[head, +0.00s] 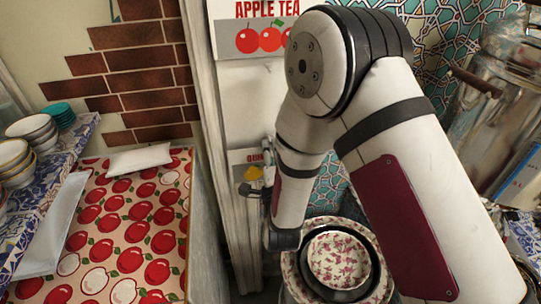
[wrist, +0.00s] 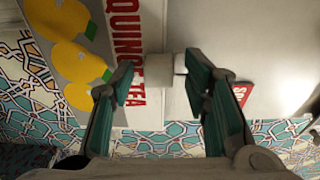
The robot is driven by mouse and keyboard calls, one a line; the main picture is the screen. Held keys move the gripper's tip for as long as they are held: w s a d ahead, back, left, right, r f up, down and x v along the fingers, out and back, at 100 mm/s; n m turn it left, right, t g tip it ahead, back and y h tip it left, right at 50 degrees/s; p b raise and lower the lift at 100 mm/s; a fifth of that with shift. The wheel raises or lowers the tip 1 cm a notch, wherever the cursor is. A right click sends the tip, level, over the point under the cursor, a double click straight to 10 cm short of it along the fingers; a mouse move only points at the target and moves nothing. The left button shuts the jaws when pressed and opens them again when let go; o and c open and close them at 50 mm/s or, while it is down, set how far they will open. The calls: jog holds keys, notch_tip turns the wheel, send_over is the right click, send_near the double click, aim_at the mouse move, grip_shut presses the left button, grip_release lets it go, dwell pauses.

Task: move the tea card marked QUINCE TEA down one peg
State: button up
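The QUINCE TEA card (wrist: 120,20) fills the upper left of the wrist view, turned sideways, with red lettering and yellow quinces. In the head view, a corner of it with a yellow fruit (head: 253,173) shows low on the white panel, mostly hidden by my arm. A pale round peg (wrist: 180,66) stands at the card's top edge. My gripper (wrist: 161,88) is open, its two teal fingers apart. The left finger overlaps the card's lettering and the right one is beyond the peg. I cannot tell whether either finger touches.
The APPLE TEA card (head: 262,28) hangs higher on the same panel. A red lettered piece (wrist: 242,94) is right of my fingers. Stacked bowls (head: 340,262) stand below my arm, and a metal samovar (head: 490,95) is at the right.

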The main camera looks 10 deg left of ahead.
jog(key=v, duration=1.2)
jog(key=w+d+r+n+g+h, duration=0.1)
jog(key=w+d+r+n+g, duration=0.25)
jog(key=w+r, duration=0.3)
jog(key=s+d+r+n+g+h, duration=0.15)
jog(key=d+r+n, duration=0.25)
jog(key=d+r, duration=0.4)
jog(key=s+d+r+n+g+h, duration=0.2)
jog(key=s+d+r+n+g, duration=0.1)
jog(key=s+d, duration=0.6)
jog(key=s+d+r+n+g+h, duration=0.1)
jog(key=s+d+r+n+g, duration=0.2)
jog(key=s+d, duration=0.6)
jog(key=s, duration=0.3)
jog(key=shift+s+r+h, duration=0.3)
jog(key=shift+s+h, duration=0.05)
